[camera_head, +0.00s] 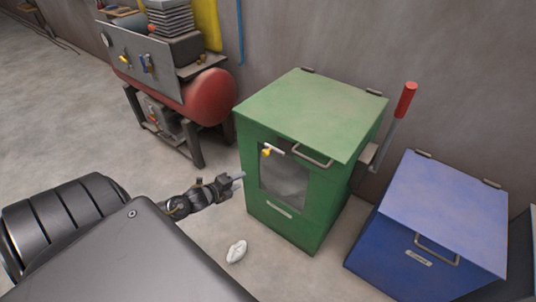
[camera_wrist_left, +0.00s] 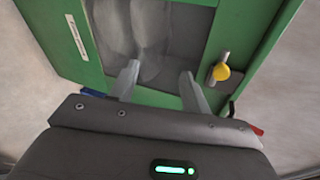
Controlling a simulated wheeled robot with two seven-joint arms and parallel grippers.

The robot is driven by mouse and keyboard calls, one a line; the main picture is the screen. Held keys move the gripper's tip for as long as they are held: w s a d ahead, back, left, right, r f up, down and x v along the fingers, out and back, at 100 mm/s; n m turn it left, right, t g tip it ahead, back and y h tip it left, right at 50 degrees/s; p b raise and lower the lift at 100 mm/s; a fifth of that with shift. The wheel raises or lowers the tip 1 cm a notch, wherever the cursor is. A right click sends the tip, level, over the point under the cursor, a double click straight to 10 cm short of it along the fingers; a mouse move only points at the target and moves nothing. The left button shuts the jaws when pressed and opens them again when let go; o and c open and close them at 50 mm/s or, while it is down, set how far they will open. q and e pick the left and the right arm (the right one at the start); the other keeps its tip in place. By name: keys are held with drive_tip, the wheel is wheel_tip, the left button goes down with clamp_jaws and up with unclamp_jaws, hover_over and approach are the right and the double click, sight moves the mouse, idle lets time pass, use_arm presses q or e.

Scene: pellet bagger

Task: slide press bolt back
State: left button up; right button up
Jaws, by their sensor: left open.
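The press is a green box (camera_head: 300,115) with a lid on top and a clear window in its front. Its bolt (camera_head: 266,152) is a small metal bar with a yellow knob at the upper left of the window. In the left wrist view the bolt's yellow knob (camera_wrist_left: 221,72) is right of the fingers, on the green frame. My left gripper (camera_head: 240,180) is open and empty, in front of the left side of the press and lower than the bolt. In the left wrist view its two fingers (camera_wrist_left: 160,72) are apart before the window, not touching the knob. My right gripper is not in view.
A lever with a red grip (camera_head: 405,100) stands on the press's right side. A blue bin (camera_head: 445,215) is to the right. A red tank machine (camera_head: 203,97) stands at the back left. A small white crumpled thing (camera_head: 236,251) lies on the floor. The floor at left is clear.

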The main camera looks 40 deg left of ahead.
sight(264, 154)
use_arm(q)
drive_tip(key=w+d+r+m+t+h, duration=0.25)
drive_tip(key=r+m, duration=0.25)
drive_tip(key=r, duration=0.5)
drive_tip(key=shift+g, duration=0.45)
drive_tip(key=x, duration=0.7)
drive_tip(key=a+x, duration=0.1)
drive_tip(key=x, duration=0.3)
drive_tip(key=shift+w+d+f, duration=0.1)
drive_tip(key=shift+w+f, duration=0.05)
drive_tip(key=shift+w, duration=0.15)
drive_tip(key=c, duration=0.7)
drive_tip(key=shift+s+f, duration=0.1)
drive_tip(key=shift+f, duration=0.05)
clamp_jaws()
